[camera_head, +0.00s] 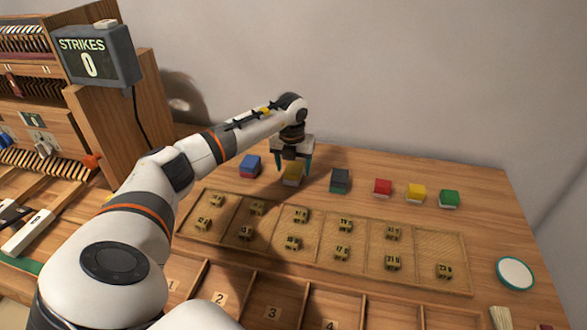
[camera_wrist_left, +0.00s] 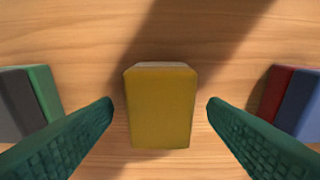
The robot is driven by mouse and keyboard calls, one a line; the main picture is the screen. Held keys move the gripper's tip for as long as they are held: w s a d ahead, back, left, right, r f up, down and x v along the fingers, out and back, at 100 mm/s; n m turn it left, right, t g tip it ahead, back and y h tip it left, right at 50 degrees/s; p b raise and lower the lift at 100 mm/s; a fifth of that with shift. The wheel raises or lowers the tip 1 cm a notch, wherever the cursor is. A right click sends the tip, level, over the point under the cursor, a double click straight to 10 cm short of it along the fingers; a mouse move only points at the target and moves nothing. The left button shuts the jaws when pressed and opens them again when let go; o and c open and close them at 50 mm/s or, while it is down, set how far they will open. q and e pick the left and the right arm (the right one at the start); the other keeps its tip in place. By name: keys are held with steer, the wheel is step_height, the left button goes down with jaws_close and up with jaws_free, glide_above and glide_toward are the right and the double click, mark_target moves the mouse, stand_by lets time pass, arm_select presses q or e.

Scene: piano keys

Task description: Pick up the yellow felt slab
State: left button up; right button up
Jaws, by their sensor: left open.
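The yellow felt slab (camera_wrist_left: 160,108) lies in the middle of the left wrist view, a yellow block with a pale edge at its far end. In the head view the yellow slab (camera_head: 292,178) sits on the table below my left gripper (camera_head: 294,162), partly hidden by it. My left gripper is open, and its two green fingers (camera_wrist_left: 160,106) show on either side of the slab with a gap of bare wood on both sides. It holds nothing. My right gripper is not in view.
A blue-and-red block (camera_head: 250,166) and a dark grey-and-green block (camera_head: 340,180) flank the slab. Red (camera_head: 383,188), yellow (camera_head: 416,193) and green (camera_head: 449,199) blocks stand farther right. A divided tray (camera_head: 462,250) with small numbered pieces lies in front. A piano action (camera_head: 110,110) stands left.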

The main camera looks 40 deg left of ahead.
arm_select(q)
steer(key=c, duration=1.1)
